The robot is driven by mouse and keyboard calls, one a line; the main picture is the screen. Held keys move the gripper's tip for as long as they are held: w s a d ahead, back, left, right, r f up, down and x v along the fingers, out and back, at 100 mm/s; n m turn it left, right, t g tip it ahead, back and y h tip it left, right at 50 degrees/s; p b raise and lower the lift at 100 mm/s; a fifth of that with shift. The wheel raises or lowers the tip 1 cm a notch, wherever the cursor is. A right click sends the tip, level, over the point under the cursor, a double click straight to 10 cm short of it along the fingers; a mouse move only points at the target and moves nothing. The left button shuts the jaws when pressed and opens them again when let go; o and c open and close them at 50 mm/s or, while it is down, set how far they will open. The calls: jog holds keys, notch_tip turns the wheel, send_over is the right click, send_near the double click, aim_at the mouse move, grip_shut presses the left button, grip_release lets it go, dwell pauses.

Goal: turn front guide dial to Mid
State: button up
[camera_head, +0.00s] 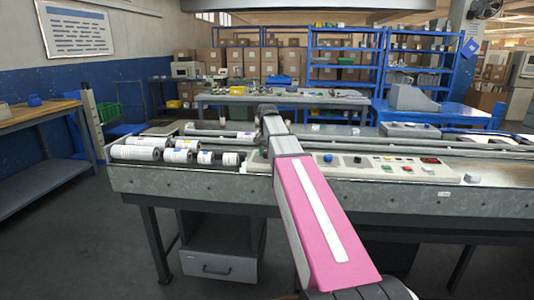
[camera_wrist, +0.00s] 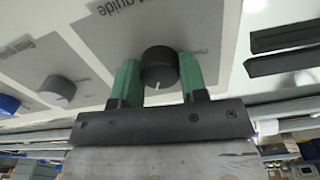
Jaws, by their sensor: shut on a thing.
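The front guide dial (camera_wrist: 158,66) is a dark round knob on a grey label plate in the wrist view. A white pointer mark shows on its lower edge in the picture. Part of the printed label above it reads "t guide"; the rest is cut off. My gripper (camera_wrist: 158,72) has green fingers, one on each side of the dial, and is shut on it. Small position words by the dial are too blurred to read surely. In the head view my arm crosses the machine and hides this dial and the gripper's fingers.
Dark bars (camera_wrist: 285,50) lie at the right. In the head view, white rolls (camera_head: 178,156) lie left of my arm, and a button panel (camera_head: 385,166) is right.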

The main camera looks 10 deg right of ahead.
dwell(0.5)
jog(key=o, duration=0.9)
notch_tip(320, 180, up, 11)
jog(key=shift+f, duration=0.1)
jog(key=shift+s, duration=0.1)
